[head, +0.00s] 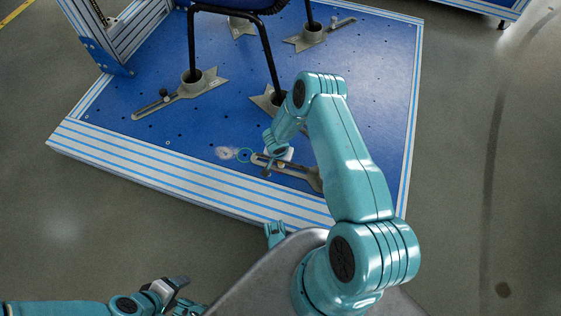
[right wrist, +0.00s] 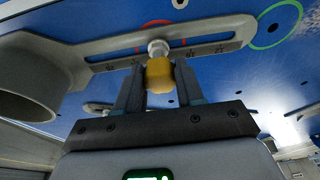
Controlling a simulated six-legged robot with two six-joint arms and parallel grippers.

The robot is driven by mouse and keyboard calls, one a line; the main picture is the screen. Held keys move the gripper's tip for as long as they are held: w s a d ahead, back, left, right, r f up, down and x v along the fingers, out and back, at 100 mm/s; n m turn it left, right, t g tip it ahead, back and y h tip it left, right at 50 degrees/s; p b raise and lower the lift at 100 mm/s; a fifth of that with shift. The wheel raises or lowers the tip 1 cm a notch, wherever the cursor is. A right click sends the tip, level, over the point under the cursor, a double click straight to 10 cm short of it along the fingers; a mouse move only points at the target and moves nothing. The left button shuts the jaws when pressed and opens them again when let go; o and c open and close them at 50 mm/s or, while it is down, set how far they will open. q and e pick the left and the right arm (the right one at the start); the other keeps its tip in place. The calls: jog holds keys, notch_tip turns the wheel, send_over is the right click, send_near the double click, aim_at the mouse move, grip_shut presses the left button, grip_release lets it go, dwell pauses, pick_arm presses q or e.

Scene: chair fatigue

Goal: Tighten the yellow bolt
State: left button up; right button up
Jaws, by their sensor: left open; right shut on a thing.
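The yellow bolt (right wrist: 159,75) shows in the right wrist view, below a white collar at the slot of a grey slotted clamp bar (right wrist: 215,46). My right gripper (head: 269,162) is shut on the bolt, with one dark finger on each side of it. In the head view this gripper is at the clamp bar (head: 300,173) near the front of the blue platform, and I cannot make out the bolt there. My left gripper (head: 180,297) is open and empty at the lower left, over the floor and away from the platform.
The blue platform (head: 150,145) has a striped raised edge. A chair's dark legs (head: 191,45) stand in grey clamp cups (head: 193,82). A striped frame post (head: 92,38) rises at the upper left. The grey floor (head: 80,220) at the left is clear.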

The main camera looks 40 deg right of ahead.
jog(key=m, duration=0.2)
jog(key=shift+w+f+m+g, duration=0.1)
jog(key=shift+m+g, duration=0.2)
jog(key=shift+m, duration=0.8)
jog(key=shift+m+g+b, duration=0.4)
jog(key=shift+m+b, duration=0.2)
jog(key=shift+m, duration=1)
jog(key=shift+m+g, duration=0.3)
jog(key=shift+m, duration=0.1)
jog(key=o, duration=1)
jog(key=shift+o, duration=0.2)
